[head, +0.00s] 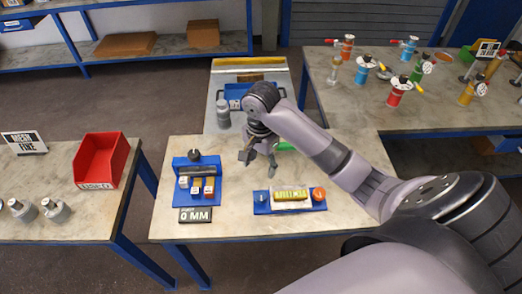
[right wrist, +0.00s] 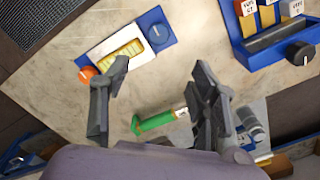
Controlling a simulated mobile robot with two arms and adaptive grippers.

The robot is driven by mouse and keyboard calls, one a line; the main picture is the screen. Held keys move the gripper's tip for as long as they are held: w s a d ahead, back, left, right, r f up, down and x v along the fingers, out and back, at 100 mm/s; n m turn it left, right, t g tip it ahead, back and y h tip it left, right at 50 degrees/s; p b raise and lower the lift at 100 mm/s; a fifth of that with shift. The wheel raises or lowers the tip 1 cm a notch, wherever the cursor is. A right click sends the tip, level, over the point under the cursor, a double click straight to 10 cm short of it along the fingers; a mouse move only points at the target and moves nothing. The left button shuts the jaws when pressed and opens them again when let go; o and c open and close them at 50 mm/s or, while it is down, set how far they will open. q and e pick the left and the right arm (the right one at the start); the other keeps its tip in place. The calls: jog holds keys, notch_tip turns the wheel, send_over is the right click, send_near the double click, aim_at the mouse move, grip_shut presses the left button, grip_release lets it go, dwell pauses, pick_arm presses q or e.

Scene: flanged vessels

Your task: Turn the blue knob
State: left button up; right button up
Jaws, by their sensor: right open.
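The blue knob (head: 262,197) is at the left end of a small blue-based device (head: 291,209) on the middle table. In the right wrist view the blue knob (right wrist: 158,34) shows near the top, with a white mark on it. An orange knob (head: 319,194) sits at the device's other end, with a yellow display between them. My right gripper (head: 258,161) is open and empty above the table, behind the device and apart from the knob. Its spread fingers also show in the right wrist view (right wrist: 160,90). My left gripper is not in view.
A green-handled tool (right wrist: 156,122) lies on the table near my right gripper. A blue block holder (head: 195,182) with a dark knob stands to the left, behind a "0 MM" display (head: 195,215). A red bin (head: 101,160) is on the left table. Bare tabletop surrounds the device.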

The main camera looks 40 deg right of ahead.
jog(key=b, duration=0.2)
send_over(261, 195)
notch_tip(261, 195, down, 5)
notch_tip(261, 195, down, 12)
jog(key=shift+r+p, duration=0.2)
jog(key=shift+p, duration=0.85)
jog(key=shift+m, duration=0.3)
jog(key=shift+c, duration=0.4)
jog(key=c, duration=1.1)
